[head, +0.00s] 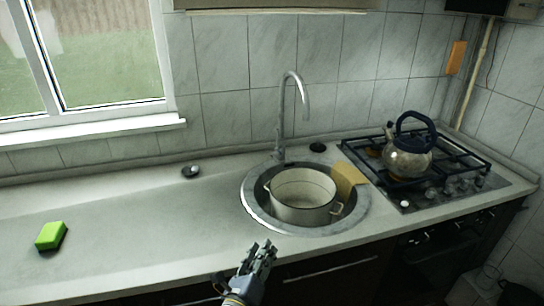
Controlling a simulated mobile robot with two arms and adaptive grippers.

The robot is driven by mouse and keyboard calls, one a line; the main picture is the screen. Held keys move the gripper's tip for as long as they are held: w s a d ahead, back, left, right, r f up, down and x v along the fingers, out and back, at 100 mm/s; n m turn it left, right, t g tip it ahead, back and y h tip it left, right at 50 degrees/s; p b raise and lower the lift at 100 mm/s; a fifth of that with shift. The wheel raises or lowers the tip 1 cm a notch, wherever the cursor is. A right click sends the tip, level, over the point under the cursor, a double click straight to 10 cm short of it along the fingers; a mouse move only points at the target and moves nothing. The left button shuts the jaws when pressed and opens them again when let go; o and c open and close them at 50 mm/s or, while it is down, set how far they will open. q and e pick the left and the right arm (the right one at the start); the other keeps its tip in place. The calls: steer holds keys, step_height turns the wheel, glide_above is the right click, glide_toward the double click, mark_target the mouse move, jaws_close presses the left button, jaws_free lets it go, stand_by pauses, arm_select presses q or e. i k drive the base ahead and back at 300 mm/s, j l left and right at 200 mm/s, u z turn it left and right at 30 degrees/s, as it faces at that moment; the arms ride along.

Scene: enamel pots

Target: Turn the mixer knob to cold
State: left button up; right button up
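The mixer tap (302,92) is a tall, curved metal spout at the back of the round sink. Its body and knob (280,147) are at the base of the spout, small and dim, so I cannot make out which way the knob points. My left gripper (263,247) is at the front edge of the counter, below and in front of the sink, well apart from the tap. Its fingers point up and away, and I see nothing held in them. Their gap is unclear from this angle. My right gripper is out of view.
A cream enamel pot (304,196) sits in the sink (258,212), between my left gripper and the tap. A yellow sponge or cloth (348,178) is at the sink's right rim. A kettle (408,157) stands on the stove. A green sponge (50,235) lies left; the left counter is mostly clear.

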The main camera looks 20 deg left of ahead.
mark_target(275, 155)
steer(key=i+j, duration=0.2)
steer(key=i, duration=0.15)
steer(key=i+j, duration=0.2)
steer(key=i, duration=0.15)
steer(key=i+j, duration=0.2)
steer(key=i, duration=0.2)
